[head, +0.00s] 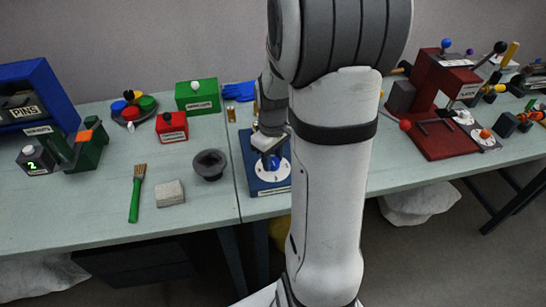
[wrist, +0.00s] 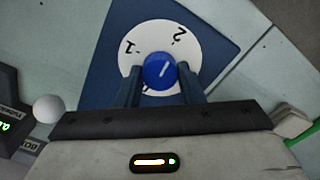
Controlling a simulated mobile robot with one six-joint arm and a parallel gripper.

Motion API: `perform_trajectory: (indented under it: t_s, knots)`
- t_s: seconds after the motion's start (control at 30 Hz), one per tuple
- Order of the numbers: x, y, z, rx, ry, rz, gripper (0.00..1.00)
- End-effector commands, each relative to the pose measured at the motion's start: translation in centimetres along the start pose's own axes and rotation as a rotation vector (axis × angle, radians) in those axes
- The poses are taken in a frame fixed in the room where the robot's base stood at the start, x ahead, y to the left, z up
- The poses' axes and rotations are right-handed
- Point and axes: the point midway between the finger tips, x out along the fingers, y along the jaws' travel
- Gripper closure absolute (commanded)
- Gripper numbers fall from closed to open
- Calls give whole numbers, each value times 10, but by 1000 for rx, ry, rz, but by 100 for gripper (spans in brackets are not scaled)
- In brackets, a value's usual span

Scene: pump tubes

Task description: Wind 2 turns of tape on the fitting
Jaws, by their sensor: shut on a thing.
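My gripper (wrist: 160,88) is shut on a round blue knob (wrist: 159,71), with one dark finger on each side of it. The knob sits in the middle of a white dial (wrist: 193,55) marked 1 and 2. A white line on the knob slants up and right, roughly toward the 2. The dial lies on a blue base plate (wrist: 100,75). In the head view, my gripper (head: 270,152) is over the same blue plate (head: 272,191), near the bench's front edge. My arm hides much of the area behind it, and I cannot make out the tape or the fitting clearly.
A dark round cup (head: 209,165), a grey block (head: 170,194) and a green brush (head: 135,205) stand or lie left of the plate. A red machine (head: 432,120) stands at right. The front left bench is clear.

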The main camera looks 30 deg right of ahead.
Motion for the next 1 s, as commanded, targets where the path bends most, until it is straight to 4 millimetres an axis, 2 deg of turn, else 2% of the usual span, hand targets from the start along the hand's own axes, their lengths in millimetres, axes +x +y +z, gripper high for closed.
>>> perform_trajectory:
  t_s: [0.03, 0.33, 0.6, 0.67, 1.0]
  knots:
    - [0, 0, 0, 22, 0, 0, 64]
    - [0, 0, 0, 18, 0, 0, 40]
    - [-3, 0, 0, 18, 1, 1, 40]
    - [-9, 1, -1, 18, 3, 2, 40]
    - [-64, 1, -1, 18, 3, 3, 40]
